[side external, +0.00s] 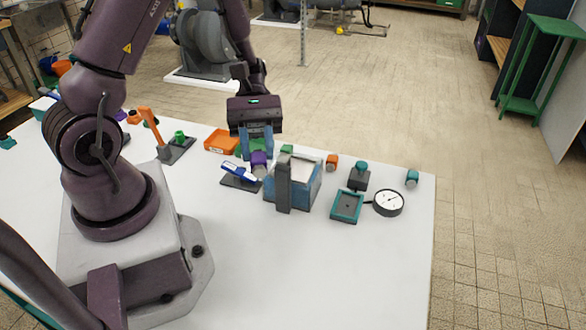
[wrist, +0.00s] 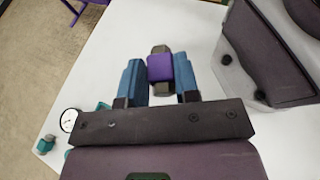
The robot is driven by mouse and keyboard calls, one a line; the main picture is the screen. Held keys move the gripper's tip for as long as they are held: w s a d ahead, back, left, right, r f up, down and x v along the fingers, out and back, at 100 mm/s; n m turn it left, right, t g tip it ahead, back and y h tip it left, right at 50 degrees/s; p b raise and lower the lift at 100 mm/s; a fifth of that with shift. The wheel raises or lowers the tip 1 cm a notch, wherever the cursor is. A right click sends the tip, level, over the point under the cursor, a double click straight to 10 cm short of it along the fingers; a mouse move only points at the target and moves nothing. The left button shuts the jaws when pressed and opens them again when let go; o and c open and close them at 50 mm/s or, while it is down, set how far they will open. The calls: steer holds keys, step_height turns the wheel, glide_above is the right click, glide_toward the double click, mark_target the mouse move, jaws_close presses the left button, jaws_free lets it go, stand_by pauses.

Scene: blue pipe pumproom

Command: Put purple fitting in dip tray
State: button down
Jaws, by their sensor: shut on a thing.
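The purple fitting (side external: 259,159) is a purple block with grey ends; it also shows in the wrist view (wrist: 160,68). My gripper (side external: 257,150), with blue fingers, is shut on it and points down; in the wrist view a finger is on each side of the fitting (wrist: 159,83). In the side view the fitting is just left of a blue open-topped box (side external: 311,188) with a pale inside. An orange tray (side external: 221,142) with a label lies further left. I cannot tell which of these containers is the dip tray, nor the fitting's exact height.
A blue-and-white tool on a dark stand (side external: 240,178) is close below left of the fitting. A dark grey post (side external: 283,188) stands at the box's front. A teal-rimmed tray (side external: 347,207) and round gauge (side external: 388,203) are at right. The front of the white table is clear.

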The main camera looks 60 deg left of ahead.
mark_target(286, 155)
steer(key=w+a+r+n+t, duration=0.1)
steer(key=n+t, duration=0.1)
steer(key=t, duration=0.1)
steer(key=w+a+r+n+t, duration=0.1)
steer(key=w+n+t, duration=0.1)
steer(key=n+t, duration=0.1)
steer(key=w+a+r+n+t, duration=0.1)
steer(key=w+n+t, duration=0.1)
steer(key=t, duration=0.1)
steer(key=shift+w+n, duration=0.2)
steer(key=shift+n, duration=0.1)
steer(key=w+a+r+n+t+y, duration=0.2)
steer(key=w+a+n+t+y, duration=0.1)
steer(key=a+n+t+y, duration=0.15)
steer(key=shift+h, duration=0.55)
step_height(286, 155, down, 15)
steer(key=shift+w+r, duration=0.1)
steer(key=c, duration=1.1)
jaws_free()
